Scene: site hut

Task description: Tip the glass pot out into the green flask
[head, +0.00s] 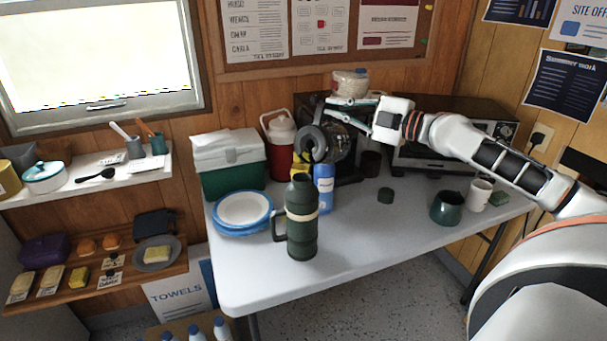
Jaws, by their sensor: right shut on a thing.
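The glass pot (341,143), dark and see-through with black parts, is up behind and to the right of the flask. It looks tilted, and its black end points left towards the space above the flask. My right gripper (352,113) is shut on the pot from the upper right; the exact grip is hard to see. I cannot make out the pot's contents or any stream. My left gripper is not in view.
Close behind the flask are a blue can (324,188), a red jug (279,145) and a green cooler (233,178). Blue-rimmed plates (243,210) lie left. The front right table is clear.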

